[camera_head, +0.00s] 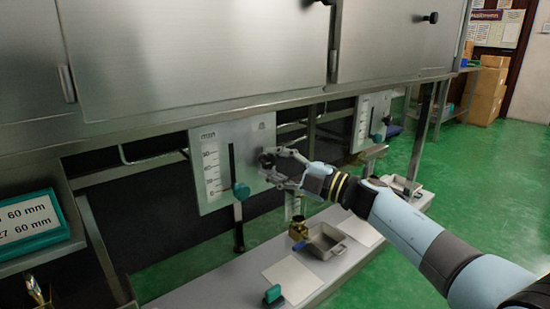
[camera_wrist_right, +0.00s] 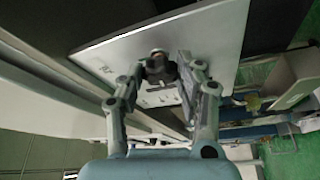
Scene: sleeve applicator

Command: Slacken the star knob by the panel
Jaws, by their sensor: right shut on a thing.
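The star knob (camera_head: 267,158) is small and dark and sits on the right side of the pale metal panel (camera_head: 212,155), which carries a millimetre scale. My right gripper (camera_head: 274,168) reaches in from the right and is shut on the star knob. In the right wrist view, the knob (camera_wrist_right: 159,69) shows dark between the two fingers (camera_wrist_right: 162,74), in front of the panel (camera_wrist_right: 215,45). The fingers partly hide the knob in the head view. My left gripper is not in view.
A teal knob (camera_head: 241,191) sits on a dark vertical slot beside the scale. A metal ledge (camera_head: 200,125) runs above the panel. Below are a metal tray (camera_head: 325,240), a brass part (camera_head: 298,229) and white sheets on a bench. A second similar panel (camera_head: 371,120) stands further right.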

